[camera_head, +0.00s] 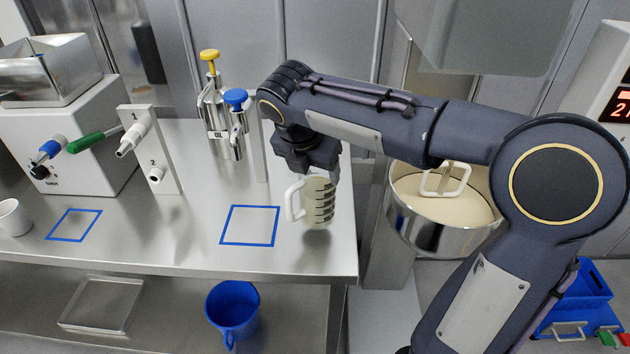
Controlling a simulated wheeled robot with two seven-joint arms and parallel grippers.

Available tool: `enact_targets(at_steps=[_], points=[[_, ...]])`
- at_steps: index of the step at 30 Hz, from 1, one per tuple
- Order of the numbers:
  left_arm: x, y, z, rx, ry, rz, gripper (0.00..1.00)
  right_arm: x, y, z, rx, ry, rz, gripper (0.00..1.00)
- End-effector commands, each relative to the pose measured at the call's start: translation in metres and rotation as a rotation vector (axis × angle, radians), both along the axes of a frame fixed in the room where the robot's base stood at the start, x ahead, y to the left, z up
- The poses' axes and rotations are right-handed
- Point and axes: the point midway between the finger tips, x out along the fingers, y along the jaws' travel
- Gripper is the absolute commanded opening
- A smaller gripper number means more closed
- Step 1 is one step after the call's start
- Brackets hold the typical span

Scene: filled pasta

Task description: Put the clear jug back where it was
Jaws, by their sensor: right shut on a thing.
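The clear jug (319,203) has dark measuring marks and a pale handle on its left side. It hangs upright from my right gripper (308,172), which is shut on it from above. The jug is near the right end of the steel table (190,245), to the right of a blue taped square (250,225). I cannot tell whether its base touches the table. The fingertips are partly hidden by the wrist. My left gripper is not in view.
A mixing bowl (410,232) with pale contents stands right of the table. Behind are dispensers with a yellow knob (209,55) and a blue knob (236,97). A white machine (60,170), white cup (13,218) and second taped square (74,224) are left. A blue jug (232,308) sits below.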

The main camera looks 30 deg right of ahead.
Motion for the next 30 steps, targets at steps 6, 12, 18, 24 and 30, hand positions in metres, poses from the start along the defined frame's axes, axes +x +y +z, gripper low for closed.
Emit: enact_targets(at_steps=[6, 12, 18, 24, 30], points=[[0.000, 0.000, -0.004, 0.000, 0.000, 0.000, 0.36, 0.000, -0.003, -0.027, -0.002, 0.001, -0.002, 0.00], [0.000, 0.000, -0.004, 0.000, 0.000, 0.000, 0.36, 0.000, -0.003, -0.033, -0.001, -0.001, -0.001, 0.00], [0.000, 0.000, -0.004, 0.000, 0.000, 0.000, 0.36, 0.000, -0.003, -0.034, -0.001, -0.001, -0.001, 0.00], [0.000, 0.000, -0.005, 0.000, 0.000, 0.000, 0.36, 0.000, -0.003, -0.036, 0.000, 0.002, -0.002, 0.84], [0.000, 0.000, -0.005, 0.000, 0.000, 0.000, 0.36, 0.000, -0.003, -0.036, 0.000, 0.002, -0.002, 0.89]])
